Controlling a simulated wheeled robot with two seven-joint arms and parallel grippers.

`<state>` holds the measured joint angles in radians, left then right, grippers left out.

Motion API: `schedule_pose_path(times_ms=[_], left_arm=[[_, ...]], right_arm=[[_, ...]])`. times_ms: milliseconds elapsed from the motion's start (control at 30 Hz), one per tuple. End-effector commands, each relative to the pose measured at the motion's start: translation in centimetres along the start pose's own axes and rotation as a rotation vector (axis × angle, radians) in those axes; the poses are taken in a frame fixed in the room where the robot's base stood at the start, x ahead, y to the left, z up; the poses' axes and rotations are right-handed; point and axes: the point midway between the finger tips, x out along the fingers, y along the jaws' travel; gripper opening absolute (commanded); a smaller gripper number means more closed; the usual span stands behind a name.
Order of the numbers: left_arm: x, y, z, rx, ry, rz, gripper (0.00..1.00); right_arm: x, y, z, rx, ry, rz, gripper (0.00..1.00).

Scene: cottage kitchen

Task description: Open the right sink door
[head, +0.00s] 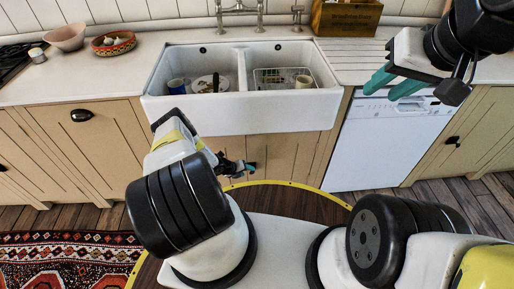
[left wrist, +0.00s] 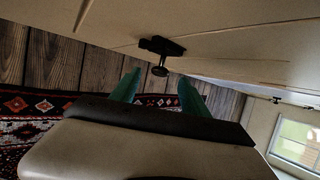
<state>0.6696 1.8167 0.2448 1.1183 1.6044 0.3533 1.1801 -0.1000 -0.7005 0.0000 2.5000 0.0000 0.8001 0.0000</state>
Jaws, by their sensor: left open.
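In the left wrist view a black knob (left wrist: 160,71) on a dark plate sticks out from a beige cabinet front. My left gripper (head: 244,168) is low in front of the cabinet. In the left wrist view its teal fingers (left wrist: 160,90) are apart, with the knob just beyond and between their tips; I see no clear contact. My right gripper (head: 393,86) is raised over the dishwasher, its teal fingers apart and empty.
The white double sink (head: 240,115) juts out above the doors. A white dishwasher (head: 375,145) stands to the right. A patterned rug (head: 65,262) lies on the wood floor at left. A wooden box (head: 345,18) and bowls (head: 113,43) sit on the counter.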

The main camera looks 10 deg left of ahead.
Motion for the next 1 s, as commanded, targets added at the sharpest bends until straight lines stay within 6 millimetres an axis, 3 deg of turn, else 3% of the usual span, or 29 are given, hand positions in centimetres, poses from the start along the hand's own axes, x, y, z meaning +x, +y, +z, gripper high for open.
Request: schedule_pose_path(times_ms=[100,300,733,1000], left_arm=[[1.9,-0.1,-0.1,0.007,0.002,0.0,0.54],[3.6,0.0,0.0,0.004,0.0,0.001,0.54],[4.2,-0.1,0.1,0.003,0.0,-0.001,0.54],[4.2,-0.1,0.1,0.003,0.0,-0.001,0.01]], right_arm=[[0.0,0.0,0.0,0.0,0.0,0.0,0.36],[0.0,0.0,0.0,0.0,0.0,0.0,0.36],[0.0,0.0,0.0,0.0,-0.001,0.0,0.36],[0.0,0.0,0.0,0.0,0.0,0.0,0.36]])
